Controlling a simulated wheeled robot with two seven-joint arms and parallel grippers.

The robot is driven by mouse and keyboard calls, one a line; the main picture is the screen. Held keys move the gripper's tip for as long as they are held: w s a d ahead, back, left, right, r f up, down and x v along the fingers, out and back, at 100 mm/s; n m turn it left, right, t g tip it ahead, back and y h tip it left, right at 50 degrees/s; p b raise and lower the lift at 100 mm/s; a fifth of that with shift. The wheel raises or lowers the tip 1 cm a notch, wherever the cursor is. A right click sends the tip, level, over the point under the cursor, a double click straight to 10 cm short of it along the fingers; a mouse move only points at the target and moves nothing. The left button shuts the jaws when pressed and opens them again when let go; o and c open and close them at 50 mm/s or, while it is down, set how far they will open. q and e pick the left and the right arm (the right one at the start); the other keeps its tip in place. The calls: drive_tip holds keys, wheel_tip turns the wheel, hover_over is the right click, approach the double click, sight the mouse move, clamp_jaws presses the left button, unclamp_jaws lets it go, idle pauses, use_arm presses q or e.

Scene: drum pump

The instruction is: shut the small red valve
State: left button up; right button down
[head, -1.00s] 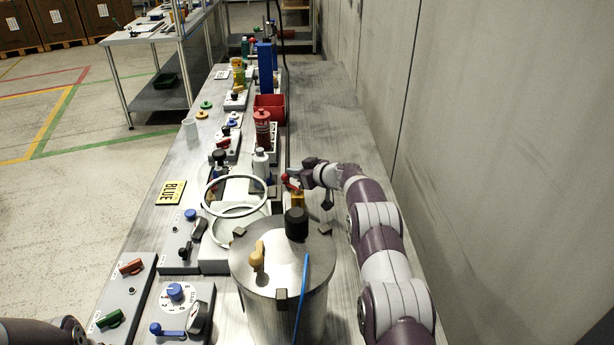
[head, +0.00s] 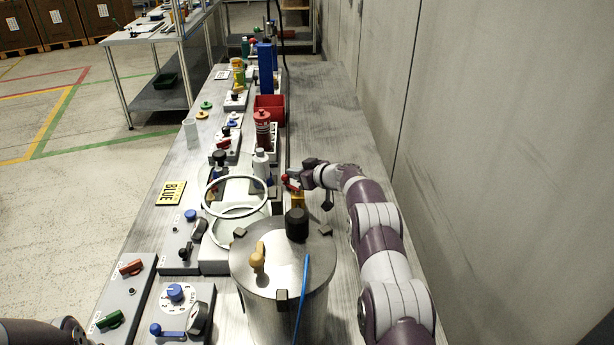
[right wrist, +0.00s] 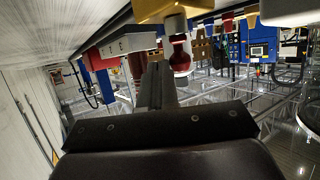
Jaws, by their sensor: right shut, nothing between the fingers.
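The small red valve (head: 287,180) shows as a red handle at a yellow block (head: 298,201), behind the steel drum (head: 283,265) in the head view. My right gripper (head: 295,177) is at the red handle, shut with nothing between its fingers. It partly hides the handle, and I cannot tell whether it touches. In the right wrist view the dark shut fingers (right wrist: 158,85) point at a red rounded part (right wrist: 180,55) near a yellow piece (right wrist: 160,10); I cannot tell for certain that this is the valve. My left gripper is out of view.
The drum lid carries a black cap (head: 297,224) and a tan handle (head: 257,257). A white ring (head: 235,212) stands left of it. A red bottle (head: 263,128) and red bin (head: 270,108) are farther back. The bench (head: 330,110) is clear on its right side along the wall.

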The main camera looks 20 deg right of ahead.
drive_tip(key=shift+s+d+r+p, duration=0.1)
drive_tip(key=shift+s+d+p, duration=0.05)
drive_tip(key=shift+s+p, duration=0.4)
drive_tip(key=shift+s, duration=0.25)
drive_tip(key=shift+d, duration=0.1)
drive_tip(key=v, duration=1.2)
drive_tip(key=shift+s+b, duration=0.25)
drive_tip(key=shift+b, duration=0.2)
drive_tip(key=shift+d, duration=0.1)
